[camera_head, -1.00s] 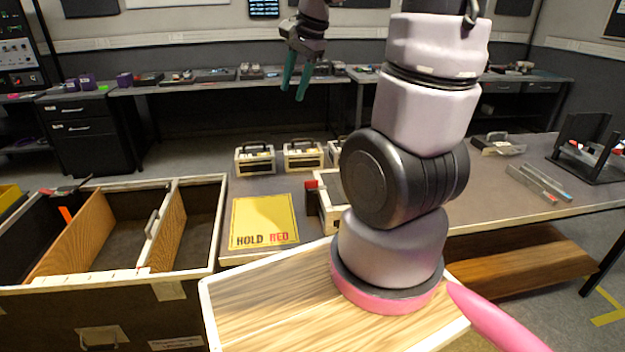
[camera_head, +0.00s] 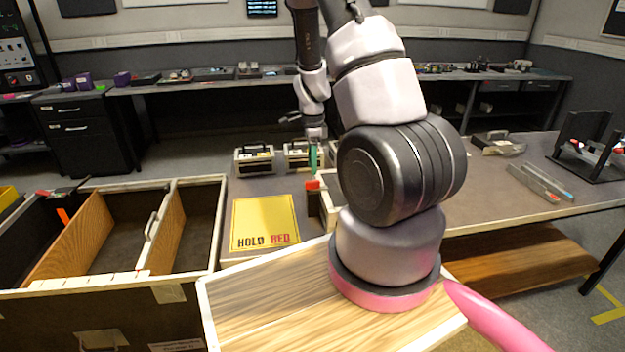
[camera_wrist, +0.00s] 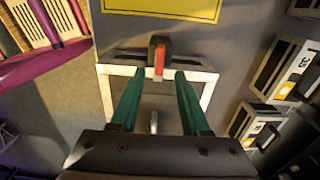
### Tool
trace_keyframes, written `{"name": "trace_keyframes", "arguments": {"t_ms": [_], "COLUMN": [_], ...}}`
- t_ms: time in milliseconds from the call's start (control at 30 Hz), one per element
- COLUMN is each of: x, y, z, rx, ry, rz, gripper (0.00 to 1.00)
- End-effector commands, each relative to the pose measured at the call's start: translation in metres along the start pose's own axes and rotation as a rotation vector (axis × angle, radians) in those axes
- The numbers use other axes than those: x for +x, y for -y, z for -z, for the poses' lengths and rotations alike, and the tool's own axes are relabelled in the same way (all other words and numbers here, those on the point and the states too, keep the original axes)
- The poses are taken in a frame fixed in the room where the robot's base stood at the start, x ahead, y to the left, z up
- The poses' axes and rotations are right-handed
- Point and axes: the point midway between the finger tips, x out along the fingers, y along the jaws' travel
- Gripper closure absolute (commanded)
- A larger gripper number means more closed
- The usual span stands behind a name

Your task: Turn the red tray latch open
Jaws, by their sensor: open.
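The red latch (camera_wrist: 159,60) stands on a dark mount at the edge of the white-rimmed tray (camera_wrist: 208,88) in the wrist view. In the head view the red latch (camera_head: 313,184) shows left of my arm, on the tray (camera_head: 328,208), which my arm mostly hides. My gripper (camera_wrist: 160,73) points toward the latch, its two green fingers apart on either side of it and nothing between them. In the head view my gripper (camera_head: 313,160) hangs just above the latch. I cannot tell whether a finger touches the latch.
A yellow "HOLD RED" mat (camera_head: 264,236) lies left of the tray. Cream-and-black boxes (camera_head: 254,160) stand behind it, and similar boxes (camera_wrist: 262,132) show at right in the wrist view. A divided wooden bin (camera_head: 100,285) is at left.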

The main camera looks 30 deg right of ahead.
Motion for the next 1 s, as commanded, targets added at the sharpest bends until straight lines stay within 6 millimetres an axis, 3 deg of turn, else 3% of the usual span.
{"name": "trace_keyframes", "arguments": {"t_ms": [100,300,700,733,833,867,1000], "x": [0.024,0.051,0.059,0.059,0.059,0.059,0.059], "y": [-0.001,0.000,0.000,0.000,0.000,0.000,0.000], "z": [0.001,0.000,0.000,0.000,0.000,0.000,0.000], "rx": [0.002,0.000,-0.002,-0.002,-0.002,-0.002,-0.003], "ry": [0.000,0.000,0.001,0.001,0.001,0.001,0.000], "rz": [-0.004,-0.001,0.001,0.001,0.001,0.001,0.001], "gripper": [0.54,0.54,0.54,0.58,0.96,1.00,1.00]}}
